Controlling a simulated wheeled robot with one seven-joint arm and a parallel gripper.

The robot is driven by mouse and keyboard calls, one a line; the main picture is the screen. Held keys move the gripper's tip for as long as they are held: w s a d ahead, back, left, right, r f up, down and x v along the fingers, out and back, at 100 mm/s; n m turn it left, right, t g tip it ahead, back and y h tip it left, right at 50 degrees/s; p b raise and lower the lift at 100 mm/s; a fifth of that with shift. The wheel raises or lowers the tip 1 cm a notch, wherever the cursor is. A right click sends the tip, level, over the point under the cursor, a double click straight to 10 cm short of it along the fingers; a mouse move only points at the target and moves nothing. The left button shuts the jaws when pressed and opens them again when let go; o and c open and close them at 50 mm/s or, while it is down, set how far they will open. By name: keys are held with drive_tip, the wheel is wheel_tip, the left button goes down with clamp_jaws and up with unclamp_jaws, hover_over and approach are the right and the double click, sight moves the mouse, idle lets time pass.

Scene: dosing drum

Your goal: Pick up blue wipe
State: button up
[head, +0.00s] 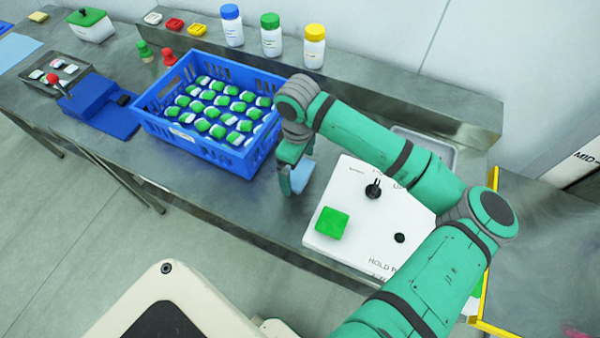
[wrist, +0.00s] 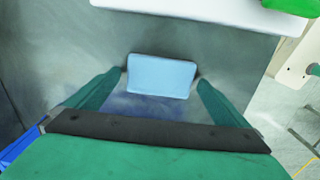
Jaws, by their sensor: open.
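The blue wipe (wrist: 161,76) is a small light-blue rectangle lying on the metal bench. In the wrist view it shows between the tips of my two green fingers, with a small gap at each side. My gripper (wrist: 160,88) is open and points down over it. In the head view my gripper (head: 291,188) is between the blue crate and the white control panel, and part of the wipe (head: 301,177) shows beside the fingers. I cannot tell how far the fingertips are above the bench.
A blue crate (head: 158,129) of green-and-white items stands left of my gripper. A white panel (head: 345,250) with a green button (head: 332,224) and black knobs is close on the right. Bottles (head: 271,36) stand on the back ledge. The bench's front edge is near.

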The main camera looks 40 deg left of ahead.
drive_tip(key=shift+s+a+f, duration=0.1)
drive_tip(key=shift+f, duration=0.4)
drive_tip(key=c, duration=0.9)
